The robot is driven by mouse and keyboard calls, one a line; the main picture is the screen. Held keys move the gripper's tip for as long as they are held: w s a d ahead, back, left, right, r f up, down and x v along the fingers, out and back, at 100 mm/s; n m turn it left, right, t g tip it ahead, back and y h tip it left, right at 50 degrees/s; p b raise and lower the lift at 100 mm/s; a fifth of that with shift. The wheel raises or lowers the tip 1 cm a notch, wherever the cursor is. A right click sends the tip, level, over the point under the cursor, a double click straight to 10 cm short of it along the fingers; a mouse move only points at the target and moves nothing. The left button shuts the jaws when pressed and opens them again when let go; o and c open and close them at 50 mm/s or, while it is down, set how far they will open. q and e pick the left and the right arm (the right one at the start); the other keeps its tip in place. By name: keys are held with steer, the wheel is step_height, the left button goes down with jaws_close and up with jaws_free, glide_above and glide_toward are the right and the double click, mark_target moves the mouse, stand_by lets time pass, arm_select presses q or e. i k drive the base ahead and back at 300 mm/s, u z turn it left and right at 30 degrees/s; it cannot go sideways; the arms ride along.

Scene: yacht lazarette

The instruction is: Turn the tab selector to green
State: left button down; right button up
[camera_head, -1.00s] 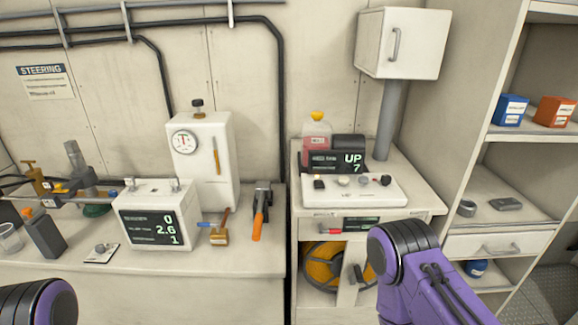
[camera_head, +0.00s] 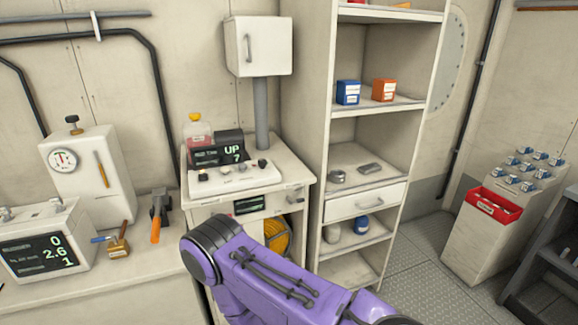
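A white control panel (camera_head: 237,178) with several small knobs sits on top of the middle cabinet. The dark display (camera_head: 218,152) behind it reads UP and 7. One dark knob (camera_head: 262,163) stands at the panel's right end and another dark one (camera_head: 202,175) at its left end, with paler knobs between. I cannot tell which knob is the tab selector, nor its setting. My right arm crosses the lower middle in front of the cabinet, but its gripper is outside the picture. My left arm and gripper are not in view.
A second white unit (camera_head: 45,225) with a display stands at the left, near an orange-handled tool (camera_head: 157,222). An open shelf (camera_head: 365,182) rises right of the cabinet. A red bin (camera_head: 490,209) is mounted at the right. The grey floor (camera_head: 400,250) between is clear.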

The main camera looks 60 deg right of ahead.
mark_target(262, 164)
steer(key=u, duration=0.1)
steer(key=k, duration=0.25)
steer(key=z, duration=0.85)
